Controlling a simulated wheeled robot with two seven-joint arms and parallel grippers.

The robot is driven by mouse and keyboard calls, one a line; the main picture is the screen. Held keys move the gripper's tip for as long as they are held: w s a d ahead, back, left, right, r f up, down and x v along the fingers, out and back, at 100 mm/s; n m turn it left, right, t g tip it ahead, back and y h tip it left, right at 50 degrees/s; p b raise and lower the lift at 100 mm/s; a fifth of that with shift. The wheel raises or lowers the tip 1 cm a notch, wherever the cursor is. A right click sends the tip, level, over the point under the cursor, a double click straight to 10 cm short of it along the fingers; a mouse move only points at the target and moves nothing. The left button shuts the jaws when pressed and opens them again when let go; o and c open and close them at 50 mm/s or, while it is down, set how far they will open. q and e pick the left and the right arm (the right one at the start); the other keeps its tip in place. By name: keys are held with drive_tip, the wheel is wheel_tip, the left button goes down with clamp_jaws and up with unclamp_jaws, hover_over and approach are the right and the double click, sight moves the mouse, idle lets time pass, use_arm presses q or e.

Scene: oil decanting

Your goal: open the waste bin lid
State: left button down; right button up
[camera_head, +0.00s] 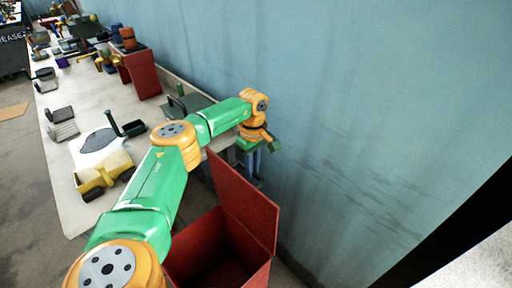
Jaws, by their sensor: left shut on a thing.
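The red waste bin (208,237) stands at the bottom centre, its dark inside visible from above. Its red lid (245,200) is raised and stands steeply upright along the bin's far right side, towards the wall. My left arm reaches over from the lower left. My left gripper (255,168) points down at the far side of the lid's upper edge and is shut on the lid. Its fingertips are partly hidden behind the lid, so the exact contact does not show. My right gripper is not in view.
A long pale workbench (70,189) runs along the left, holding a yellow-and-cream object (103,175), a dark green holder (126,126) and a red box (141,73). The blue wall (370,120) is close behind the lid. Open floor lies left of the bench.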

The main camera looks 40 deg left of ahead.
use_arm(q)
drive_tip(key=shift+s, duration=0.45)
drive_tip(key=c, duration=0.8)
unclamp_jaws()
drive_tip(key=shift+c, duration=0.2)
drive_tip(key=shift+w, duration=0.15)
wheel_tip(320, 180, up, 7)
drive_tip(key=shift+r+b, duration=0.1)
drive_tip(key=shift+b, duration=0.4)
